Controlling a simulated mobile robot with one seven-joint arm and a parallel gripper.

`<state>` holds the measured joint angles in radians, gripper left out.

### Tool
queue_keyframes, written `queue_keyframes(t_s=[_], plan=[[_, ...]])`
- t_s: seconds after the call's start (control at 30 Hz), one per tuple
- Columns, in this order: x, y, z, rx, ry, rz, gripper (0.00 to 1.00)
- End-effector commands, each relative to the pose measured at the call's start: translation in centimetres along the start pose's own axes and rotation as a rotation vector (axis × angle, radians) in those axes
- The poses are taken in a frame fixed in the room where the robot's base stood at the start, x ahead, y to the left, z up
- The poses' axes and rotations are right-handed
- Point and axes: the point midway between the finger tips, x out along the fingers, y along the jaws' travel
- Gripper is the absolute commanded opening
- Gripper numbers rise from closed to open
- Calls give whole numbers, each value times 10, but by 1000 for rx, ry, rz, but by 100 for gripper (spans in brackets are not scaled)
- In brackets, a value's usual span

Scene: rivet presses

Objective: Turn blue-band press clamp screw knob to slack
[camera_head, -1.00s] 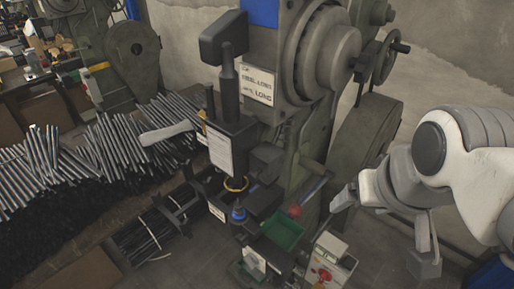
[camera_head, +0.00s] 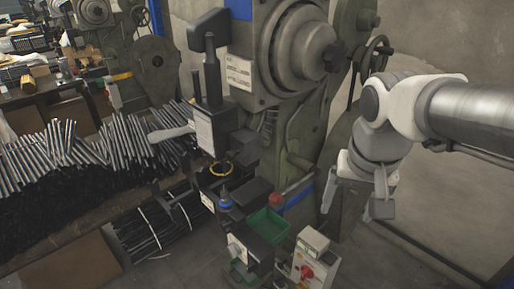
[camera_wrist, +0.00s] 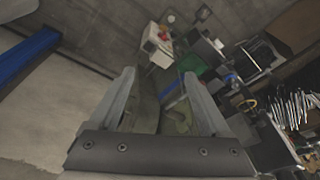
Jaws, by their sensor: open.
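The press (camera_head: 315,130) with a blue band (camera_head: 238,9) stands at the centre of the head view, grey-green with a large round wheel housing. A dark lobed knob (camera_head: 338,57) sticks out at the wheel's hub, and a handwheel (camera_head: 378,58) stands behind it. Lower down are a blue-topped part (camera_head: 224,200) and a red ball knob (camera_head: 276,199); I cannot tell for sure which knob is the clamp screw's. My gripper (camera_head: 353,208) is open and empty, pointing down to the right of the press, apart from it. In the wrist view its fingers (camera_wrist: 158,76) are spread.
A green tray (camera_head: 268,226) and a control box with a red knob (camera_head: 308,262) stand low before the press. Several metal rods (camera_head: 60,155) are piled on the left bench. Another press (camera_head: 150,75) stands behind. Wall and floor to the right are fairly clear.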

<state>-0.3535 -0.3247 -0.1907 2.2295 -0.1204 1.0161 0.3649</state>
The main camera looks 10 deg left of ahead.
Motion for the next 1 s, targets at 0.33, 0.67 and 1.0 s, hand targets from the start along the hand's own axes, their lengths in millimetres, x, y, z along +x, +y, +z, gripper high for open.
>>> queue_keyframes(t_s=[0.33,0.67,1.0], plan=[[110,-52,-35,96,-113,236,81],[203,-118,-53,161,-6,534,81],[280,-213,-44,185,350,774,81]])
